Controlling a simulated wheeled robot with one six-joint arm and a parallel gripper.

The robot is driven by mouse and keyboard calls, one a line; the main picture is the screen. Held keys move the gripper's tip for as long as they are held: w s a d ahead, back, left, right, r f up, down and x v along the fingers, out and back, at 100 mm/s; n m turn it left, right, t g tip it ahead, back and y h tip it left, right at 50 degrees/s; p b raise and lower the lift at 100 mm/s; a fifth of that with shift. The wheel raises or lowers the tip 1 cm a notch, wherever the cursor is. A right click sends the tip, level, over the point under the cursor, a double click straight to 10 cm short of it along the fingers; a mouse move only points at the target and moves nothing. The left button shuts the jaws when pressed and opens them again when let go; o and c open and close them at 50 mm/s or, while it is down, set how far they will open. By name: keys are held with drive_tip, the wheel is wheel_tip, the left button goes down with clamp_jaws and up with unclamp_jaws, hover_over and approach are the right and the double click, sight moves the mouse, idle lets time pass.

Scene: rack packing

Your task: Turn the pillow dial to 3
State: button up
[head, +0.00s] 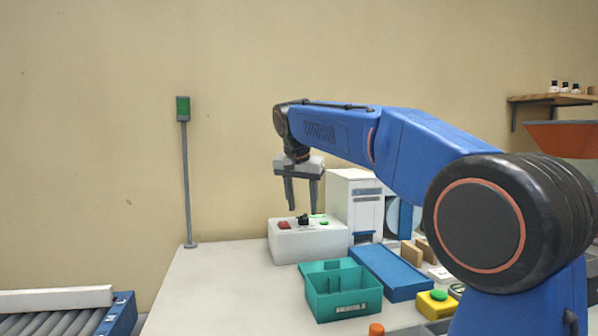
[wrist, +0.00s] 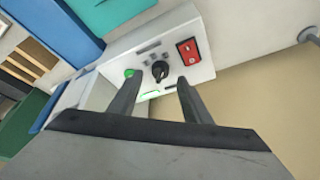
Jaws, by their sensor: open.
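A white control box (head: 308,243) stands on the table near its back edge. On its sloped top is a black dial (head: 303,219), with a red switch (head: 285,225) on the left and a green button (head: 324,223) on the right. In the wrist view the dial (wrist: 160,70) shows between and beyond my fingertips, with the red switch (wrist: 188,51) and green button (wrist: 130,73) on either side. The dial's markings are too small to read. My gripper (head: 303,208) points down above the box, open and empty, its fingers apart from the dial.
A white machine (head: 354,200) stands close to the right of the box. A teal divided bin (head: 343,291) and a blue tray (head: 391,272) are in front. A signal post (head: 185,170) with a green top stands at the left. A roller conveyor (head: 55,315) is at lower left.

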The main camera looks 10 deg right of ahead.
drive_tip(key=v, duration=1.3)
drive_tip(key=shift+r, duration=0.4)
drive_tip(key=shift+s+a, duration=0.1)
